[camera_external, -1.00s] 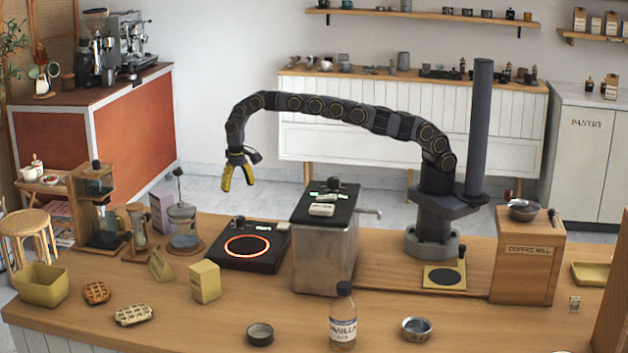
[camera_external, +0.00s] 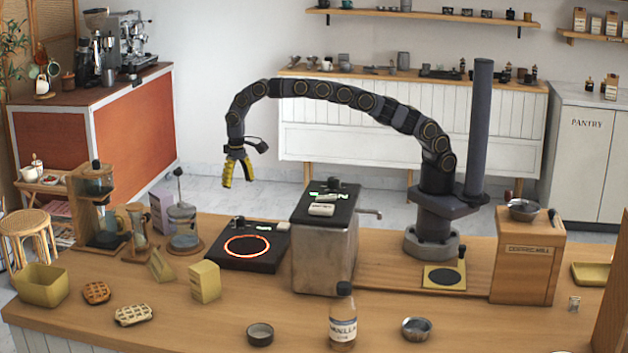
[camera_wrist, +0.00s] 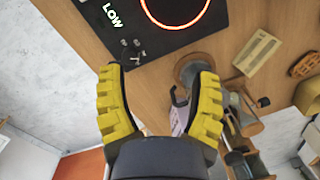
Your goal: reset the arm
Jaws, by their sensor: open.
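My arm arches to the left from its base on the counter in the external view. My gripper (camera_external: 238,184) hangs with its yellow fingers pointing down, behind and above the black hot plate (camera_external: 248,247) with its glowing orange ring. In the wrist view the two yellow fingers of my gripper (camera_wrist: 160,82) are spread apart with nothing between them. The hot plate (camera_wrist: 125,25) shows there at the top, with a display reading LOW. Nothing touches the fingers.
A steel box (camera_external: 325,255) with a black top stands right of the hot plate. A French press (camera_external: 183,225), a pour-over stand (camera_external: 98,210) and a yellow box (camera_external: 205,281) are to the left. A vanilla bottle (camera_external: 343,318) stands in front. The air around my gripper is clear.

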